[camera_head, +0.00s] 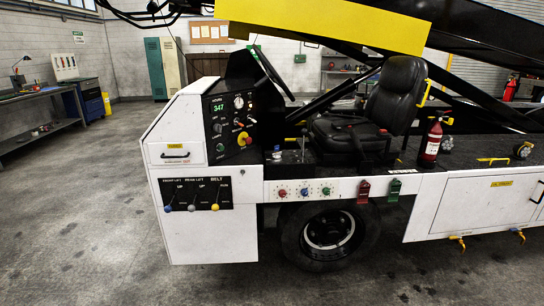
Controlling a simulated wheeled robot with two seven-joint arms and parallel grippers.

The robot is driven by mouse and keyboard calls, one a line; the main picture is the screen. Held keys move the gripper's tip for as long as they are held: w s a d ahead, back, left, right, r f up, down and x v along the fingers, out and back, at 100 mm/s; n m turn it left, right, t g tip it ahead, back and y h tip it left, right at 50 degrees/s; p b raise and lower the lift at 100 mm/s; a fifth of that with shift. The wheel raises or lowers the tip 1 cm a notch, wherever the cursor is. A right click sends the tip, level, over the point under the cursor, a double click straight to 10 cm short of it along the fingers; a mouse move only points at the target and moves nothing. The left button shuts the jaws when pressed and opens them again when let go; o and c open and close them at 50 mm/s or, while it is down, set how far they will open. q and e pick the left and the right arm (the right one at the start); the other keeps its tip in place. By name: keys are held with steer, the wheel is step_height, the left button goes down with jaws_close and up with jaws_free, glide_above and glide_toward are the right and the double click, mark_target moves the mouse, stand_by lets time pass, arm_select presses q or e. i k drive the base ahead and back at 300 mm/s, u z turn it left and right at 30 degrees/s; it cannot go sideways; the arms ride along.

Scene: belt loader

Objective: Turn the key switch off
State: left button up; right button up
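The belt loader's black dashboard panel (231,125) faces me at the left of the vehicle, beside the steering wheel (274,73). It carries a green lit display (218,107), a round gauge (238,102), several small knobs and a red button on a yellow base (243,138). The key switch is probably one of the small controls on this panel, but they are too small to tell which, or how the key is turned. Neither of my grippers is in view.
Below the dashboard is a lever panel (196,194) with several coloured levers. Coloured knobs (304,192) line the white side strip. A black seat (370,110) and a red fire extinguisher (431,142) stand to the right. The floor (90,230) at the front left is clear.

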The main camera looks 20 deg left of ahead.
mark_target(278, 155)
steer(key=z, duration=0.65)
steer(key=i, duration=1.45)
steer(key=u, duration=0.2)
